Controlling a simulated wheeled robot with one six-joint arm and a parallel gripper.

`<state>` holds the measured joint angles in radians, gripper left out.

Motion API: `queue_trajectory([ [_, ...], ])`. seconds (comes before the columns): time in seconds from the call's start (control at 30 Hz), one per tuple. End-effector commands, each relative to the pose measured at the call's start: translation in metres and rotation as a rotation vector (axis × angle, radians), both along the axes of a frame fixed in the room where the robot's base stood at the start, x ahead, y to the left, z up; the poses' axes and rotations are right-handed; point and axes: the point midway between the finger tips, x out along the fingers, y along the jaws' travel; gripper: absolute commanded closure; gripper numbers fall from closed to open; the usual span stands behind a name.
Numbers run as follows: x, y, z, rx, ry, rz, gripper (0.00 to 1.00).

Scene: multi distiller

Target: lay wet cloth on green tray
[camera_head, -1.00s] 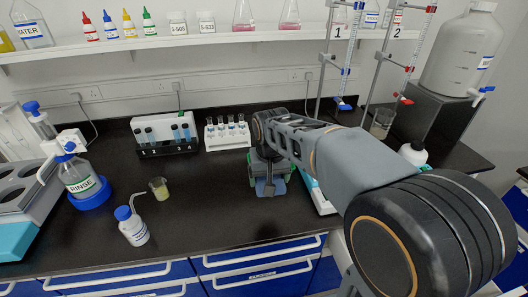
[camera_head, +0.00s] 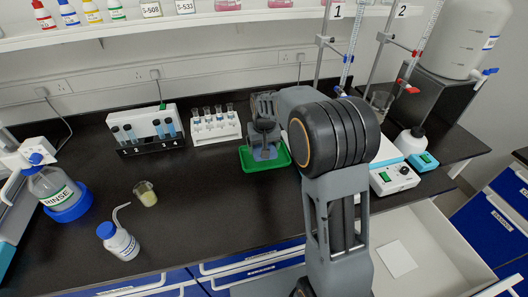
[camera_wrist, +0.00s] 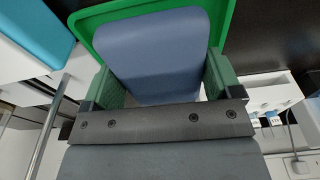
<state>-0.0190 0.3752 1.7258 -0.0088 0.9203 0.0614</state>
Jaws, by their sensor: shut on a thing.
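The green tray (camera_head: 258,166) lies on the black bench in the middle of the head view. My gripper (camera_head: 266,147) is over it and shut on the blue cloth (camera_head: 270,154), which hangs down in front of the tray's surface. In the wrist view the cloth (camera_wrist: 155,55) fills the gap between the green finger pads (camera_wrist: 162,92), with the green tray (camera_wrist: 88,22) behind it. I cannot tell whether the cloth touches the tray. My arm hides the bench just right of the tray.
A white tube rack (camera_head: 215,128) stands close behind and left of the tray. A balance-like white device (camera_head: 393,178) stands to the right. A small beaker (camera_head: 146,194) and a wash bottle (camera_head: 118,242) are at the left. An open drawer (camera_head: 440,235) juts out at front right.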

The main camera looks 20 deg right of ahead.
Motion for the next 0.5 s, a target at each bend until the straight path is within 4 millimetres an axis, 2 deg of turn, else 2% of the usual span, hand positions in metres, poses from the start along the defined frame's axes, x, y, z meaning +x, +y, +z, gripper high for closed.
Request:
queue_trajectory([
  [0.13, 0.011, -0.005, -0.014, 0.000, 0.000, -0.001, 0.42],
  [0.37, 0.016, -0.008, -0.021, 0.000, 0.000, -0.002, 0.42],
  [0.5, 0.019, -0.010, -0.034, 0.000, 0.002, -0.003, 0.42],
])
